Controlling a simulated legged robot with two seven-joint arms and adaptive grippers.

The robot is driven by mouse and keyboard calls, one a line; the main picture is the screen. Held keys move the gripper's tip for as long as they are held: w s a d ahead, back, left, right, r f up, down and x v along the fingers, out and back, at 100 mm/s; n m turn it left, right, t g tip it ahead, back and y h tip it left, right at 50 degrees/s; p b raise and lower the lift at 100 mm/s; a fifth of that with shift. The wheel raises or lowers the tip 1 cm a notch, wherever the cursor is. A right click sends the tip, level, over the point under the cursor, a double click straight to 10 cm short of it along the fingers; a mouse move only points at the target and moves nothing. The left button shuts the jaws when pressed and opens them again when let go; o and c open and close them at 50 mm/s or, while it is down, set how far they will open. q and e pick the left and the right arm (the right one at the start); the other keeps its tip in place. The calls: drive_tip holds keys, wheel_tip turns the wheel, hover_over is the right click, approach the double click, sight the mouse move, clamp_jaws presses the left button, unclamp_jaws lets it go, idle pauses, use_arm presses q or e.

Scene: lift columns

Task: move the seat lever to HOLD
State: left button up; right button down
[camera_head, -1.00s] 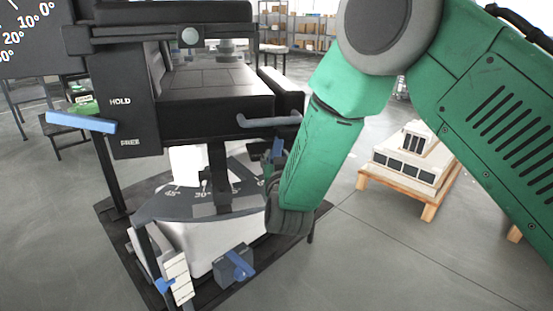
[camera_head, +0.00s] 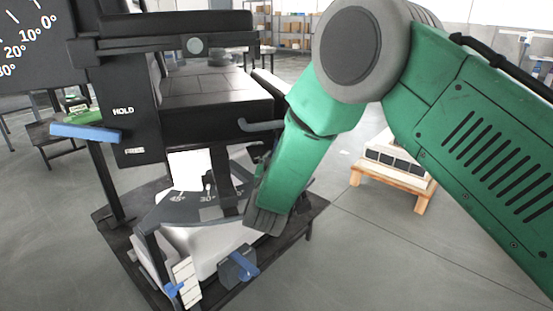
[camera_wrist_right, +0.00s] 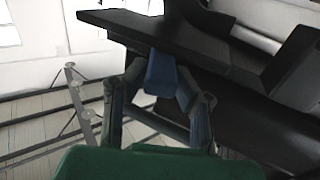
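The blue seat lever (camera_head: 86,132) sticks out to the left beside the black side panel (camera_head: 130,120) in the head view. Its bar lies nearly level, between the heights of the HOLD mark (camera_head: 123,111) and the FREE mark (camera_head: 134,150). My right arm comes in from the right, well apart from this lever. In the wrist view my right gripper (camera_wrist_right: 160,90) has its fingers either side of a blue block (camera_wrist_right: 160,72) below a black panel. I cannot tell whether they touch it. In the head view my forearm hides most of this gripper. My left gripper is out of view.
A blue-grey handle (camera_head: 260,125) is at the seat's right side. A curved degree scale (camera_head: 190,207) and a blue knob (camera_head: 243,264) sit lower down. A wooden pallet (camera_head: 395,180) stands on the floor at right. Open floor lies between it and the rig.

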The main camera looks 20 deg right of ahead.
drive_tip(key=c, duration=1.3)
unclamp_jaws()
drive_tip(key=shift+w+r, duration=0.15)
drive_tip(key=shift+w, duration=0.05)
drive_tip(key=shift+a, duration=0.1)
drive_tip(key=shift+s+a, duration=0.1)
drive_tip(key=shift+a, duration=0.05)
drive_tip(key=v, duration=1.1)
drive_tip(key=shift+s+a, duration=0.2)
drive_tip(key=shift+s, duration=0.1)
drive_tip(key=shift+f, duration=0.2)
